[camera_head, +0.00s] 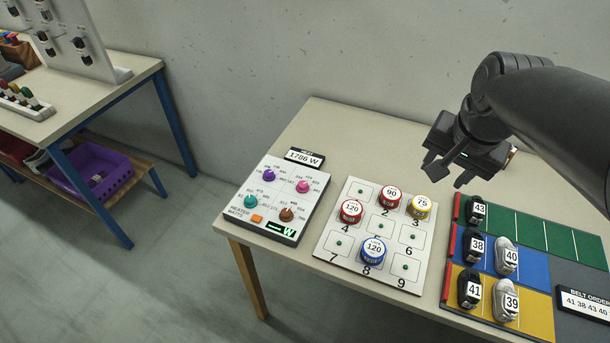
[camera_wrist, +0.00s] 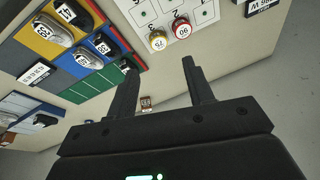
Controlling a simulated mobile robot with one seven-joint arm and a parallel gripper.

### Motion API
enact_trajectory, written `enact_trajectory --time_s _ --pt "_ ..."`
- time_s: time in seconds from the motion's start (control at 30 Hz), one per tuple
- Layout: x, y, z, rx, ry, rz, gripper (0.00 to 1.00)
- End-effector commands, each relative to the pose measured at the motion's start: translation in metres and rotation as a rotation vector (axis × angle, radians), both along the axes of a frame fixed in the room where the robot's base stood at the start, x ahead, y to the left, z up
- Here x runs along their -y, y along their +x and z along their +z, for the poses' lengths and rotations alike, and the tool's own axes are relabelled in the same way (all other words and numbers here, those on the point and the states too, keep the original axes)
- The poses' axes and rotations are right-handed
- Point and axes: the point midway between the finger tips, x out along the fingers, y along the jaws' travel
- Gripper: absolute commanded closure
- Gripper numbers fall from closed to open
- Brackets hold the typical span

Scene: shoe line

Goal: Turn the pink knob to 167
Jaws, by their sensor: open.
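The pink knob (camera_head: 303,186) sits at the upper right of a white heater panel (camera_head: 262,222) on the table. Small numbers ring it, too small to read, and I cannot tell its pointer's setting. A purple knob (camera_head: 268,174), a teal knob (camera_head: 250,201) and a brown knob (camera_head: 287,214) share the panel. My gripper (camera_head: 447,172) is open and empty, above the table to the right of the panel, well apart from the pink knob. Its two fingers show in the wrist view (camera_wrist: 165,75); the knob does not.
A numbered white board (camera_head: 338,266) with several round weights, such as the blue one (camera_head: 373,250), stands between the panel and my gripper. A coloured shoe board (camera_head: 535,308) lies at the right. The table (camera_head: 320,125) is clear behind the panel.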

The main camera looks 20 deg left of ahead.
Motion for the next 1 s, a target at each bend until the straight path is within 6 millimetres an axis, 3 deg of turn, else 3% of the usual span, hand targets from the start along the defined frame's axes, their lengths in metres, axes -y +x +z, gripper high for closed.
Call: enact_trajectory --time_s 0.2,0.5,0.7,0.8,1.0 --pt "-0.071 0.046 -0.017 -0.097 0.022 -0.069 0.52" --pt "-0.181 0.085 -0.064 -0.214 0.015 -0.182 0.52" --pt "-0.255 0.092 -0.108 -0.275 -0.011 -0.261 0.52" --pt "-0.282 0.091 -0.125 -0.292 -0.022 -0.291 0.52" --pt "-0.308 0.088 -0.144 -0.308 -0.034 -0.325 0.52"
